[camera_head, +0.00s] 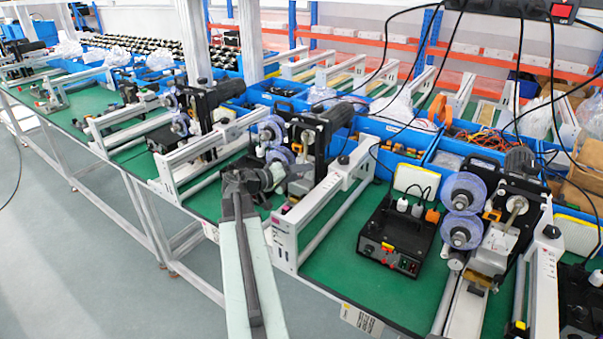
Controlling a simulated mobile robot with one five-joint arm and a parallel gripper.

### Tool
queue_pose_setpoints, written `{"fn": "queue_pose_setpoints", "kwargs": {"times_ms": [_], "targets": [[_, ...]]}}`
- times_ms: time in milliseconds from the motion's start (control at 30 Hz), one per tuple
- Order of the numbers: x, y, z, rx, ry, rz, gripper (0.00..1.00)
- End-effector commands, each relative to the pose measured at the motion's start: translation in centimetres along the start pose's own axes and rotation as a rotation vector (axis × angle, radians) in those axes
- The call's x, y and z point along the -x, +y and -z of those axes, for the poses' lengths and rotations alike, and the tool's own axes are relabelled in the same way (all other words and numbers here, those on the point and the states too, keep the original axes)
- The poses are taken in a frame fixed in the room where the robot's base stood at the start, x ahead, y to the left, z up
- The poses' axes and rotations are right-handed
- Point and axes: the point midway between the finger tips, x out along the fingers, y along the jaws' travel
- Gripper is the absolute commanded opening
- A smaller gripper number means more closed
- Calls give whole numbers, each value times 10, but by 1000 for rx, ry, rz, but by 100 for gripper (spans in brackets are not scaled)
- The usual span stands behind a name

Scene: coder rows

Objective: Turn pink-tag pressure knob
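My arm rises from the bottom centre, and my dark gripper (262,178) is at its far end, in front of the middle coder machine (308,140). I cannot tell whether its fingers are open or shut, or whether they touch the machine, because they blend with its dark parts. A small pink patch (286,210) shows on the end of the white rail frame (322,205), just right of my arm. A black knob (343,160) sits on top of that rail. I cannot tell which knob carries a pink tag.
A black control box (398,238) and another coder with purple reels (462,215) stand to the right on the green bench (340,290). More coders (200,120) line the bench at left. Blue bins (465,145) stand behind. Black cables hang at upper right. The grey floor at left is clear.

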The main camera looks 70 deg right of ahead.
Motion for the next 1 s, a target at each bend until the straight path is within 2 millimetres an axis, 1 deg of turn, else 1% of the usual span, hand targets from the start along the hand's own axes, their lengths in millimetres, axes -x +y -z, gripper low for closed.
{"fn": "queue_pose_setpoints", "kwargs": {"times_ms": [33,67,100,167,200,233,333,567,767,1000], "targets": [[0,0,0,0,0,0,36],[0,0,0,0,0,0,27],[0,0,0,0,0,0,16],[0,0,0,0,-1,0,0],[0,0,0,0,-1,-1,0],[-11,-1,6,-1,-5,-4,0],[-3,0,1,3,-1,-3,0],[0,-2,-1,55,0,-23,0],[0,-3,-3,173,-2,-72,0],[0,-4,-3,369,-3,-153,0]]}}
